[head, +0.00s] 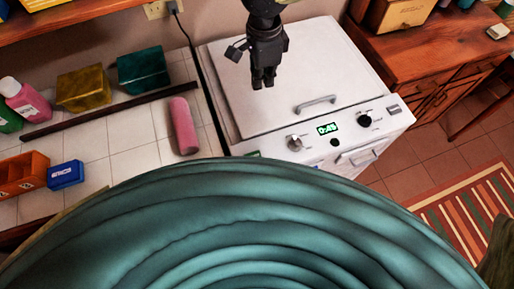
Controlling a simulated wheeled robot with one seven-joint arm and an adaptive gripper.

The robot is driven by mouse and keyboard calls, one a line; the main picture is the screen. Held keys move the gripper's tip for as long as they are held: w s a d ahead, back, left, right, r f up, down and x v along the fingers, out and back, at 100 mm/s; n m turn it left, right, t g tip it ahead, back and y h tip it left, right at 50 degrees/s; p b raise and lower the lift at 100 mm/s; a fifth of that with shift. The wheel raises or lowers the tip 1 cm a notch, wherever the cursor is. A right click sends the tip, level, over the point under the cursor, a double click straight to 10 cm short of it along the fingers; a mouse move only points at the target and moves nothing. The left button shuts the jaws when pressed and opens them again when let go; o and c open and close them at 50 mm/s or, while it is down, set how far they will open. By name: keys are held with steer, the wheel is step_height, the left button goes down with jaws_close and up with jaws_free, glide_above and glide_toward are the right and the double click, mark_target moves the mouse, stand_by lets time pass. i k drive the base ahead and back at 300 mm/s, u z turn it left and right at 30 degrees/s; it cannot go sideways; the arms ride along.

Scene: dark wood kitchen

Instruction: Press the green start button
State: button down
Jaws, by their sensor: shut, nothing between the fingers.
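A white appliance (235,95) with a flat lid and a lid handle (315,104) stands in the middle of the head view. Its front panel has a green lit display (327,129), a left knob (294,143), a black right knob (364,121) and a dark round button (334,142). A small green patch (252,154) shows at the panel's lower left edge, partly hidden; I cannot tell whether it is the start button. My gripper (263,84) hangs above the lid, fingers down, shut and empty, apart from the panel.
A tiled counter (90,147) on the left holds a pink cylinder (183,125), a yellow box (83,88), a teal box (144,69), bottles (25,101) and a blue box (65,174). A wooden cabinet (440,50) stands right. A large teal ridged shape blocks the bottom.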

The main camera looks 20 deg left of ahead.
mark_target(255, 153)
steer(key=u, duration=0.95)
steer(key=k, duration=0.4)
steer(key=z, duration=0.85)
